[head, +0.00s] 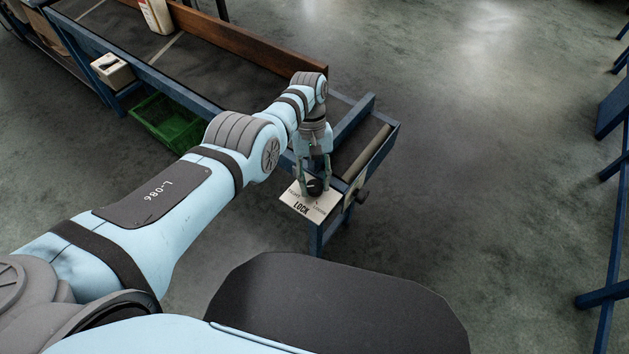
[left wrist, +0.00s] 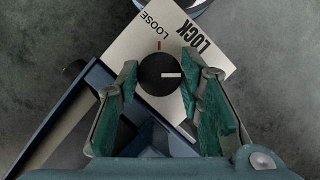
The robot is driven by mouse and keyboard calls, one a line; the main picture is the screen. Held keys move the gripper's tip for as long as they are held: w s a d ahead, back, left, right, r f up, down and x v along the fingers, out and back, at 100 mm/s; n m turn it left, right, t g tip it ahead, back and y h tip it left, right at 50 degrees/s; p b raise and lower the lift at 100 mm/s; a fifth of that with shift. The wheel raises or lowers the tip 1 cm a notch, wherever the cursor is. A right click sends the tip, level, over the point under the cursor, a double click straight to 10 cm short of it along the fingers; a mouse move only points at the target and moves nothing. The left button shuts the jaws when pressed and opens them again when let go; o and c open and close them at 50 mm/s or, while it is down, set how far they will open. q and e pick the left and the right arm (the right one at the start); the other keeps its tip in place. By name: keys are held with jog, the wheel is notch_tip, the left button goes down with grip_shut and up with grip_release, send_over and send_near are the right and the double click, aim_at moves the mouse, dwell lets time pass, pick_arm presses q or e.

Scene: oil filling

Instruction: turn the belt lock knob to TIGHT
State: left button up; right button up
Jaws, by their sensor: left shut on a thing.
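The black round lock knob (head: 316,187) sits on a cream plate (head: 299,204) marked LOCK at the near end of the blue conveyor frame. In the left wrist view the knob (left wrist: 153,66) has a white pointer line running from its middle towards the right. The word LOOSE on the plate (left wrist: 128,44) is up and left of the knob, and a small red mark is just above it. The word TIGHT is hidden in that view. My left gripper (head: 314,180) points down and is shut on the knob, one finger on each side. My right gripper is not in view.
A white bottle (head: 156,14) and a cream box (head: 113,70) are farther back. A green crate (head: 168,122) lies under the frame. The floor to the right is clear up to blue frames (head: 612,115).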

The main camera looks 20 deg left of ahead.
pick_arm(q)
jog(key=o, duration=1.1)
jog(key=shift+o, duration=0.2)
